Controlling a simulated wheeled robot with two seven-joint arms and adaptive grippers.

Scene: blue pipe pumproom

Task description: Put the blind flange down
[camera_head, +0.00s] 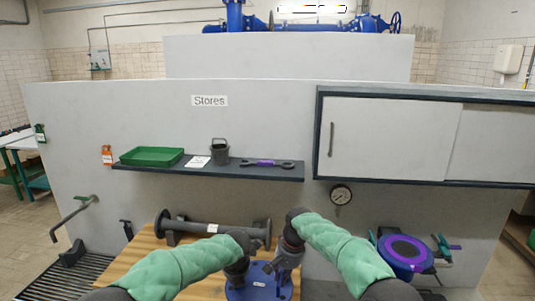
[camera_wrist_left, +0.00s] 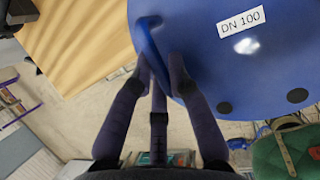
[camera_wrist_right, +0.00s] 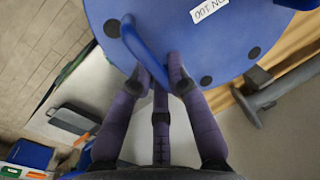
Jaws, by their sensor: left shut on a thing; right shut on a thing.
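The blind flange (camera_head: 262,288) is a blue disc with dark bolt holes and a white DN 100 label, low in the middle of the head view. It fills much of the left wrist view (camera_wrist_left: 215,70) and the right wrist view (camera_wrist_right: 195,40). My left gripper (camera_wrist_left: 160,68) is shut on one blue handle of the flange. My right gripper (camera_wrist_right: 158,75) is shut on another blue handle. In the head view, my forearms partly hide the flange, which overlaps the right part of the wooden bench top (camera_head: 150,250). I cannot tell whether it touches the bench.
A dark flanged pipe (camera_head: 205,228) lies on supports across the back of the bench. A blue and purple round fitting (camera_head: 404,251) is at the right. A shelf (camera_head: 270,172) holds a green tray (camera_head: 152,156), a bucket (camera_head: 220,152) and a spanner (camera_head: 265,163).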

